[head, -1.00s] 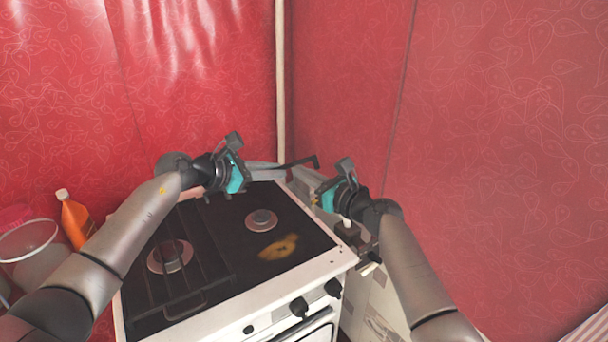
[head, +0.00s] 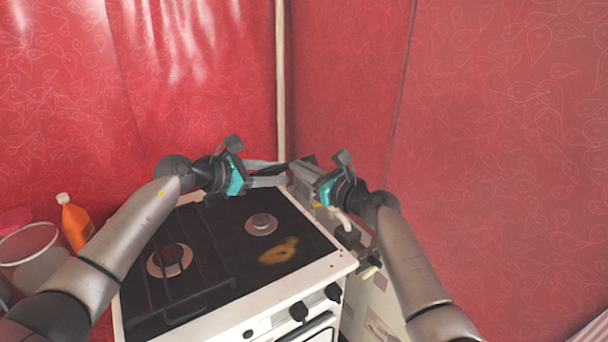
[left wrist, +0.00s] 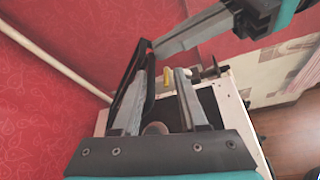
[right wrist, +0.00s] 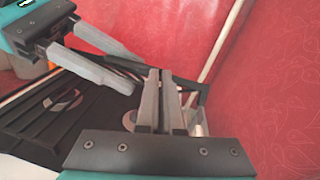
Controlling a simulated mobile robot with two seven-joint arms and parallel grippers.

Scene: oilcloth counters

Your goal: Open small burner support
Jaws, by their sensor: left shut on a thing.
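The small burner support is a thin black bar frame (left wrist: 149,98), raised above the right side of the black hob (head: 225,248). It also shows in the right wrist view (right wrist: 201,97), beyond my right fingers. My left gripper (head: 272,173) is shut on the support at the back of the stove. In the left wrist view the black frame runs along its left finger. My right gripper (head: 303,174) faces it from the right, its fingers nearly together with nothing seen between them. Its tips are close to the support's end; I cannot tell if they touch.
The small burner (head: 261,224) and a yellow-brown stain (head: 279,251) lie uncovered on the hob. A large support (head: 190,266) lies flat over the larger burner at left. An orange bottle (head: 76,223) and a bin (head: 33,255) stand left of the stove. Red walls close in behind.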

